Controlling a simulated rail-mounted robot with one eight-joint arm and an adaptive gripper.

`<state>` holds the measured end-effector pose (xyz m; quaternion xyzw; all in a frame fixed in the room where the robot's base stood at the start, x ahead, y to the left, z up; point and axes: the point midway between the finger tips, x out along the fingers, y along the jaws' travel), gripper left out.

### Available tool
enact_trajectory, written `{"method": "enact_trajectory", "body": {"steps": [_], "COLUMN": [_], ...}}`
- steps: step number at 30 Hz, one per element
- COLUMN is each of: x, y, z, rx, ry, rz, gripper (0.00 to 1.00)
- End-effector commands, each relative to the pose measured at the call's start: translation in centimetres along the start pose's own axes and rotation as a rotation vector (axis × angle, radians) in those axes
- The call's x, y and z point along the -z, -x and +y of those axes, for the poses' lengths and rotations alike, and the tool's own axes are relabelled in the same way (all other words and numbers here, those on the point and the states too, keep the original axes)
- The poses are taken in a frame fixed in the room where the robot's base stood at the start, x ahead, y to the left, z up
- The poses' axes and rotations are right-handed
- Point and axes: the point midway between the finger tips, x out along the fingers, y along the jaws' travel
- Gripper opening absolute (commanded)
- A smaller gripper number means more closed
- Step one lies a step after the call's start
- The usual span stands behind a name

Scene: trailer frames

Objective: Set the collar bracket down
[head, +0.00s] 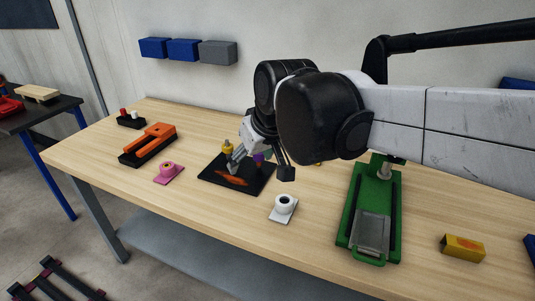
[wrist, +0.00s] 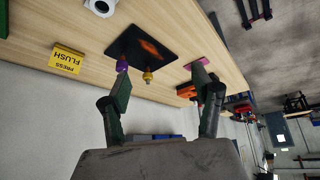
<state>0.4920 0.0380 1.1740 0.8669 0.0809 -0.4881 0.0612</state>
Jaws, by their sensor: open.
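Two small pieces look like a flat plate with a round collar: a white one (head: 284,204) right of the black mat (head: 212,177) and a pink one (head: 168,173) left of it. I cannot tell which is the collar bracket. Both stand upright on the table; the white one also shows at the wrist view's top edge (wrist: 100,6). An orange flat shape (head: 232,181) is on the mat. My gripper (wrist: 162,82) is open with nothing seen between its fingers. In the head view it is over the mat, partly hidden by my arm.
A yellow knob (head: 228,146) and a purple knob (head: 259,157) stand at the mat's back edge. A green press-like fixture (head: 353,225) and a yellow block (head: 463,247) are right. An orange and black fixture (head: 150,143) is left. A "PRESS FLUSH" sign (wrist: 67,60) is near the wall.

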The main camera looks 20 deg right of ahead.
Motion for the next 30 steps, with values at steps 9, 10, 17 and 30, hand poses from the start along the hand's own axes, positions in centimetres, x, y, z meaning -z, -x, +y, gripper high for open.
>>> {"method": "enact_trajectory", "body": {"steps": [9,10,17,30], "x": [-10.1,-10.8,-13.9,-14.3], "y": [1.6,1.6,1.4,1.2], "z": [0.8,0.9,1.1,1.1], "rx": [-0.063,-0.067,-0.087,-0.089], "ry": [-0.128,-0.137,-0.179,-0.184], "rz": [0.05,0.055,0.073,0.075], "gripper": [0.61,0.61,0.61,0.61]}}
